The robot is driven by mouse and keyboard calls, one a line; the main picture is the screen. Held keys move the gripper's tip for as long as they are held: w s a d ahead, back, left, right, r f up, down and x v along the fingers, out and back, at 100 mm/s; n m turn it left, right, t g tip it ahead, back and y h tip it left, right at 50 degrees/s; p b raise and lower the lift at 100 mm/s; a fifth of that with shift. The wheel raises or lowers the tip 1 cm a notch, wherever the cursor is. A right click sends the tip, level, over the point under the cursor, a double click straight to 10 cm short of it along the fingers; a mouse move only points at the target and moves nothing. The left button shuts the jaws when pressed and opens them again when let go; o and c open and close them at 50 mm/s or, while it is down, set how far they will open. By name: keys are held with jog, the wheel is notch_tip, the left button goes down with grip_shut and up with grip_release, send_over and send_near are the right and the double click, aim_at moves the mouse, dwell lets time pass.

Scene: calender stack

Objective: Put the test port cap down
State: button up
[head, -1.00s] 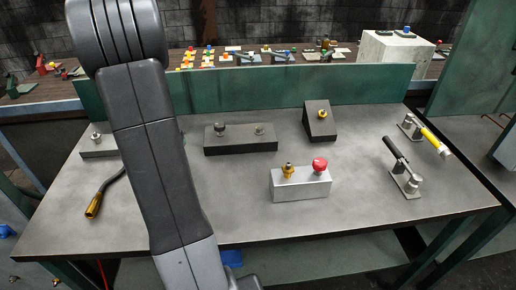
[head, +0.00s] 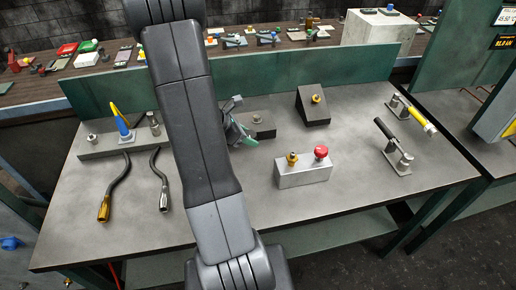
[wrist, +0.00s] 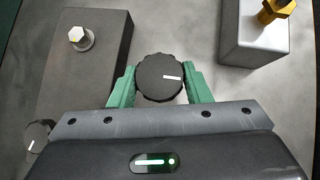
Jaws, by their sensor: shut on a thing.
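My gripper (wrist: 160,84) has green fingers on either side of a round black cap with a white mark (wrist: 158,76), which I take as the test port cap. They are shut on it in the wrist view. The cap appears over bare bench between a dark block (wrist: 112,75) and a silver block (wrist: 240,45); its height is unclear. A hex fitting (wrist: 81,38) stands on the dark block, and a second black marked knob (wrist: 38,135) shows at lower left.
The silver block carries a brass fitting (head: 292,159) and a red knob (head: 321,152). A wedge block (head: 313,106) stands behind. Two bent-handled tools (head: 105,205) (head: 163,190) lie at left. Clamps (head: 397,152) stand at right. The front of the bench (head: 350,205) is clear.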

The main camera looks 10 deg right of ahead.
aim_at(253, 156)
notch_tip(253, 156, down, 7)
jog(key=shift+f, duration=0.1)
dwell(0.3)
jog(key=shift+f+b, duration=0.35)
jog(key=shift+b, duration=0.2)
jog(key=shift+a+f+b, duration=0.1)
jog(key=shift+f+b, duration=0.1)
jog(key=shift+b, duration=0.1)
